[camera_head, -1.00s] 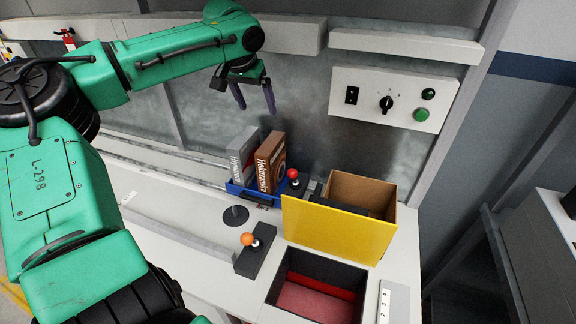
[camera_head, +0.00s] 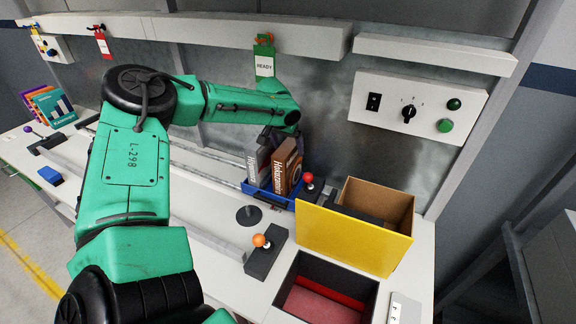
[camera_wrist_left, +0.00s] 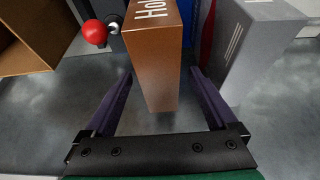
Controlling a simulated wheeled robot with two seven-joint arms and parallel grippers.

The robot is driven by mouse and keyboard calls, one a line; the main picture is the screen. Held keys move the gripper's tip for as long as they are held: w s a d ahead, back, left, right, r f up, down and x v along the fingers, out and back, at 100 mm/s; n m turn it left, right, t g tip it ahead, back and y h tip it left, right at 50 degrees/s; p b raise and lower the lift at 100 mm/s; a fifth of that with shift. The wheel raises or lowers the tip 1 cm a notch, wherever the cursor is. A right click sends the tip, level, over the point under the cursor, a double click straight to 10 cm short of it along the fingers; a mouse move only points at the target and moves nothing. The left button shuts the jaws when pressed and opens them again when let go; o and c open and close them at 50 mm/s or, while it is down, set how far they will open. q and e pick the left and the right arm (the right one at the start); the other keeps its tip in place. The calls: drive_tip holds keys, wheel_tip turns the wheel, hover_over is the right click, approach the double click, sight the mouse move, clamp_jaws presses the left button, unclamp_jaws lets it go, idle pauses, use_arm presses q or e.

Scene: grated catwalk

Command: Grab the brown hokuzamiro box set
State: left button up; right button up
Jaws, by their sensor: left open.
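The brown Hokuzamiro box set (camera_head: 288,170) stands in a blue holder (camera_head: 255,191) on the bench, beside a grey box set (camera_head: 257,163) on its left. In the left wrist view the brown box (camera_wrist_left: 157,60) stands between the two purple fingers of my left gripper (camera_wrist_left: 162,74). The fingers are spread, with a visible gap on each side of the box. The grey box (camera_wrist_left: 255,45) is just outside the right finger in that view. In the head view my left gripper (camera_head: 279,138) is at the top of the boxes, its fingers partly hidden. My right gripper is out of view.
A red-knobbed joystick (camera_head: 308,178) stands close to the right of the brown box. A yellow-fronted open box (camera_head: 352,240) and an orange-knobbed joystick (camera_head: 260,241) are nearer. A wall control panel (camera_head: 420,107) is at right. A green READY tag (camera_head: 264,62) hangs above.

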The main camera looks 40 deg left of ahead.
use_arm(q)
drive_tip(key=shift+w+f, duration=0.2)
drive_tip(key=shift+f, duration=0.1)
drive_tip(key=shift+s, duration=0.1)
drive_tip(key=shift+f+b, duration=0.25)
drive_tip(key=shift+b, duration=0.05)
drive_tip(key=shift+r, duration=0.1)
clamp_jaws()
